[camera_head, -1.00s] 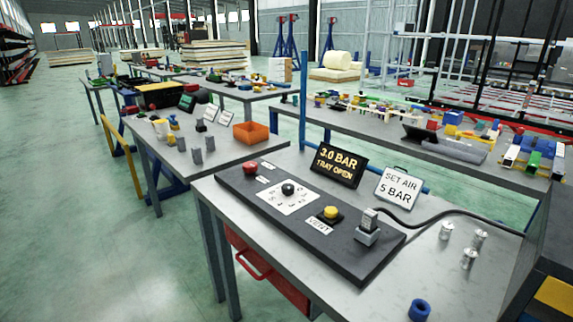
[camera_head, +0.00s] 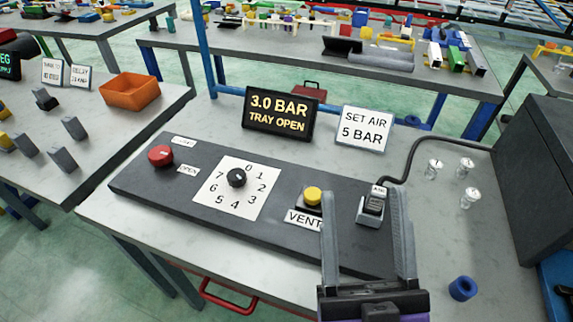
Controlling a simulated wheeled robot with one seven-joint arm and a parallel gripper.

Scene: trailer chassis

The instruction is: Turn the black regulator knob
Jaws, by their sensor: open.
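The black regulator knob (camera_head: 237,177) sits in the middle of a white dial plate (camera_head: 214,205) numbered 0 to 7, on a dark panel (camera_head: 135,185) on the grey table. A small light mark on the knob points to the upper right, roughly between 0 and 1. My gripper (camera_head: 364,195) is open and empty at the lower right, over the right part of the panel, with its fingers apart. It is to the right of the knob and clear of it. A black display (camera_head: 280,112) reads "3.0 BAR TRAY OPEN". A white sign (camera_head: 363,128) reads "SET AIR 5 BAR".
A red button (camera_head: 160,156) is left of the dial. A yellow button (camera_head: 313,195) marked VENT and a cabled connector (camera_head: 373,205) are to its right, near my fingers. Several small metal cylinders (camera_head: 434,169) and a blue ring (camera_head: 463,288) stand at the right.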

